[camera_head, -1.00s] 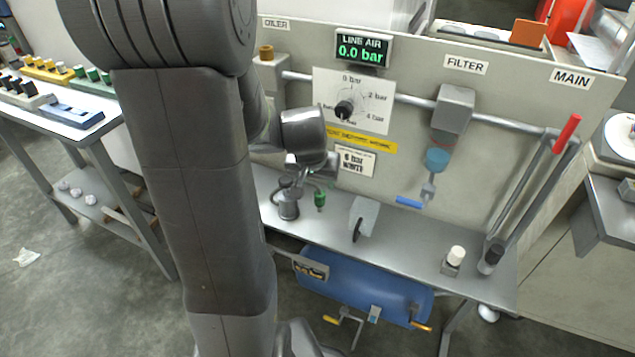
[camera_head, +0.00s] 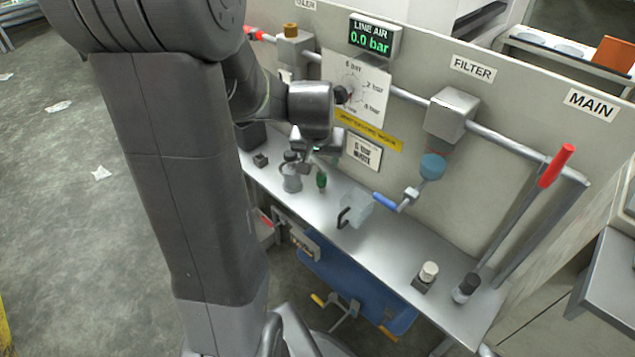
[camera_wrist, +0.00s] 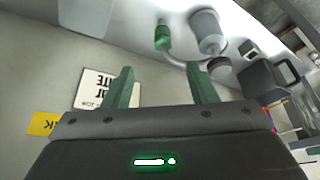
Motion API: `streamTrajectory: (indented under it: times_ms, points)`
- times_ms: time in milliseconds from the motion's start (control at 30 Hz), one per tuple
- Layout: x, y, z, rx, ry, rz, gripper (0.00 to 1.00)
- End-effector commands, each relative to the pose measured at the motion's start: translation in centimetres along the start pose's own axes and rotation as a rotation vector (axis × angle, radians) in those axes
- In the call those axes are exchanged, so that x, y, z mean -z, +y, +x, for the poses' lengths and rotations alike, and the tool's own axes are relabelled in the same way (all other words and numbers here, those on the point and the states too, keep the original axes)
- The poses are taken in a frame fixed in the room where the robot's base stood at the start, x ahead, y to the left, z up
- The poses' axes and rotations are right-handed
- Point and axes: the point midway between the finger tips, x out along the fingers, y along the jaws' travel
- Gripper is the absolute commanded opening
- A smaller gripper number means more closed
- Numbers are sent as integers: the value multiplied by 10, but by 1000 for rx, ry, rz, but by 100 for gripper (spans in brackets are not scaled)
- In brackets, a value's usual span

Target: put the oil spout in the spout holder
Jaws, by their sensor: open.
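A grey oil can (camera_head: 292,177) stands on the metal shelf, with a green-ended piece (camera_head: 321,181) beside it. In the wrist view, the green end (camera_wrist: 162,38) joins a curved grey tube at the grey can (camera_wrist: 208,32); this looks like the oil spout. My gripper (camera_head: 322,152) is above and close to the can in the head view, partly hidden by my wrist. In the wrist view my gripper (camera_wrist: 163,88) has its two green fingers apart with nothing between them; the green end lies beyond them. I cannot tell which thing is the spout holder.
A dark box (camera_head: 250,134) and a small dark block (camera_head: 261,160) are left of the can. The upright panel (camera_head: 480,110) rises behind the shelf.

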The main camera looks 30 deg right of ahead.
Motion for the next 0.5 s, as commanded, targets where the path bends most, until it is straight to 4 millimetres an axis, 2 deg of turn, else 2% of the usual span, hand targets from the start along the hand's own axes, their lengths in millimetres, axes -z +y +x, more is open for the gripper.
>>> streamTrajectory:
  times_ms: [300,500]
  points:
    - [-2,0,59,0,-4,-1,52]
    - [-1,0,80,0,-1,-1,52]
